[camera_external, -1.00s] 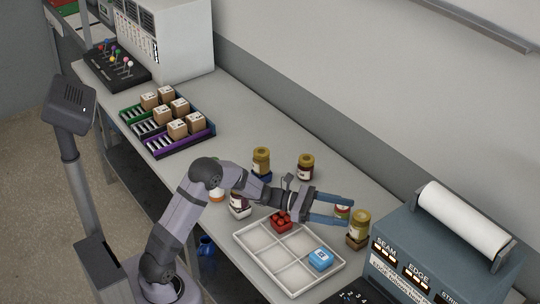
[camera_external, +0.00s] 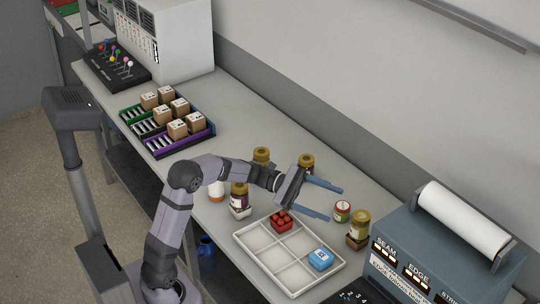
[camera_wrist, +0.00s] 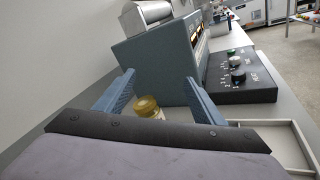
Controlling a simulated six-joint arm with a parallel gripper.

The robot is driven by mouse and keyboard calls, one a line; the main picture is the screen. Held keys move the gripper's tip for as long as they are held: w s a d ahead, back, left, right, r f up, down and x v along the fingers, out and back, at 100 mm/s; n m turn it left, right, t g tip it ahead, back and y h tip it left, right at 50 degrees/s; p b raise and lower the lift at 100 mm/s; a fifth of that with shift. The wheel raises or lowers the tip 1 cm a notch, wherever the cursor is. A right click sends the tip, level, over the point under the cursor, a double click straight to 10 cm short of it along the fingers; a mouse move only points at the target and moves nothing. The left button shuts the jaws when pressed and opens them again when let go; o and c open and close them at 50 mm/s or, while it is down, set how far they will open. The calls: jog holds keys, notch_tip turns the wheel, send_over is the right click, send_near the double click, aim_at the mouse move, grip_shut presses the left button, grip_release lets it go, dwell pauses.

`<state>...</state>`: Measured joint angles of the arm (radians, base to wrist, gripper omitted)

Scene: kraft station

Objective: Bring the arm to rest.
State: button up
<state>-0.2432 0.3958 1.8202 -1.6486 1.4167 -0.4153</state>
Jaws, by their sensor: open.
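My gripper (camera_external: 334,203) is open and empty, with its two blue fingers spread apart above the table. In the external view it hangs over the area behind the white divided tray (camera_external: 252,268), pointing right toward the blue-grey machine. In the wrist view the fingers of my gripper (camera_wrist: 158,90) frame a gold-lidded jar (camera_wrist: 148,107) standing beyond them. My arm is bent at the elbow and reaches across the table. A red item (camera_external: 281,221) and a blue item (camera_external: 320,259) sit in compartments of the tray.
Several gold-lidded jars, including one at the right (camera_external: 359,226), stand around my arm. A small red-and-green jar (camera_external: 342,211) stands below the fingertips. The blue-grey machine (camera_external: 440,250) with a white roll is at right. Racks with brown boxes (camera_external: 172,125) stand farther left.

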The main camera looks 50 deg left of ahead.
jog(key=s+m+g+y, duration=0.2)
jog(key=s+m+g, duration=0.1)
jog(key=s+m, duration=0.4)
jog(key=s+a+f+m+g+y+p, duration=0.1)
jog(key=s+a+f+y+p, duration=0.1)
jog(key=s+f+y, duration=0.1)
jog(key=s+a+f+m+g+y+p, duration=0.1)
jog(key=s+f+m+g+y+p, duration=0.1)
jog(key=s+f, duration=0.3)
jog(key=s+a+f+m+g+y+p, duration=0.1)
jog(key=s+a+f+y+p, duration=0.1)
jog(key=s, duration=0.5)
jog(key=shift+a+f+y+p, duration=0.2)
jog(key=shift+f+y+p, duration=0.25)
jog(key=shift+f+y, duration=0.1)
jog(key=shift+a+f+y+p, duration=0.15)
jog(key=shift+f+y+p, duration=0.3)
jog(key=shift+f, duration=0.1)
jog(key=s+a+f+m+y+p, duration=0.2)
jog(key=s+a+m+y+p, duration=0.1)
jog(key=s+a+m+y, duration=0.2)
jog(key=shift+s+a+f+m+p, duration=0.25)
jog(key=shift+s+a+m+p, duration=0.2)
jog(key=shift+a, duration=0.75)
